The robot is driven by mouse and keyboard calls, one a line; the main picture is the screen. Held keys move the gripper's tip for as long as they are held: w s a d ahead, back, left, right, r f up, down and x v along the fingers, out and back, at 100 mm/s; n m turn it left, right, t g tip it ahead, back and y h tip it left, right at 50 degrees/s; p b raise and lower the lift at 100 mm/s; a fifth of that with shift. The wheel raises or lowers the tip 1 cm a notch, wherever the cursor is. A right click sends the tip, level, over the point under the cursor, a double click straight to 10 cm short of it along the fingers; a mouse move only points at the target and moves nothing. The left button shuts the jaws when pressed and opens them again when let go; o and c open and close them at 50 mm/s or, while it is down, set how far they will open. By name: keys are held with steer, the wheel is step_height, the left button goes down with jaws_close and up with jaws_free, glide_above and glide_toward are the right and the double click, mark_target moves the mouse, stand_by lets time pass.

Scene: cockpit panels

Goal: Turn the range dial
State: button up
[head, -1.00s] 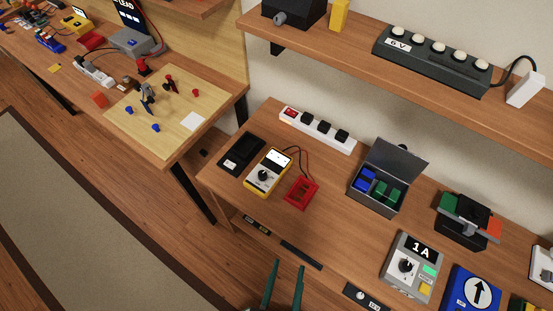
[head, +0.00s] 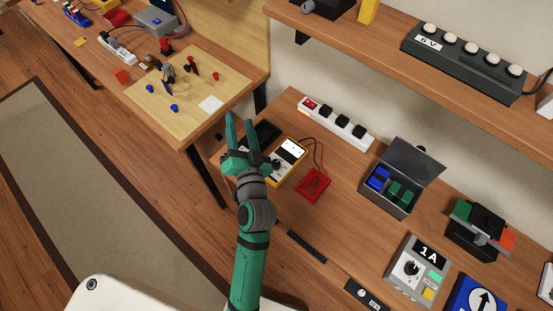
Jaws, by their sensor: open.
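The yellow multimeter (head: 292,149) lies on the workbench left of centre, its pale screen facing up. Its round dark dial (head: 277,163) sits below the screen, partly hidden by my gripper. My gripper (head: 241,118) is open and empty, its two green fingers pointing up in the picture, just left of the multimeter. It overlaps the meter's left side in this view; I cannot tell whether it touches. A grey box marked 1A (head: 417,270) at lower right also carries a knob (head: 410,268).
A dark tray (head: 266,131) is behind my gripper. A power strip (head: 336,122) and an open metal box (head: 392,190) stand further back. A shelf (head: 385,45) overhangs the bench.

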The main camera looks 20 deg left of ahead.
steer(key=w+a+r+n+g+y, duration=0.2)
steer(key=a+r+n+g+y, duration=0.25)
steer(key=a+r, duration=0.35)
steer(key=n+g+h, duration=1.1)
steer(key=h, duration=0.3)
glide_toward(277, 163)
step_height(277, 163, down, 9)
steer(key=shift+a+r, duration=0.1)
steer(key=shift+r, duration=0.05)
steer(key=shift+c, duration=0.7)
steer(key=shift+n, duration=0.25)
jaws_close()
